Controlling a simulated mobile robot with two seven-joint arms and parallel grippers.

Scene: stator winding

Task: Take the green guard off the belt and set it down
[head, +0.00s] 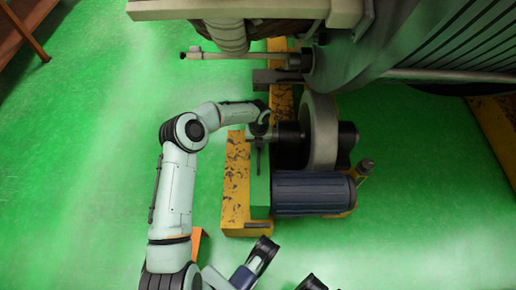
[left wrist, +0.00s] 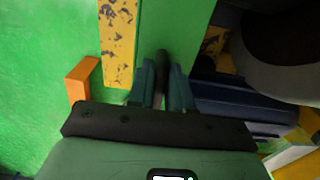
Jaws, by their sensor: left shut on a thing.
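The green guard (head: 260,192) is a long upright panel between the worn yellow base (head: 235,190) and the blue motor (head: 312,193). It also shows in the left wrist view as a green face (left wrist: 178,25). My left gripper (head: 260,143) is at the far end of the guard. In the left wrist view, the fingers of my left gripper (left wrist: 161,88) are closed around a dark upright handle (left wrist: 161,62) on the guard. The guard still stands by the yellow base; I cannot tell if it is lifted. My right gripper does not show clearly.
A large grey wheel (head: 320,130) stands right of my left gripper. A grey rod and heavy machine parts (head: 240,55) hang above and behind. An orange piece (head: 198,240) lies left of the yellow base. The green floor (head: 90,140) on the left is clear.

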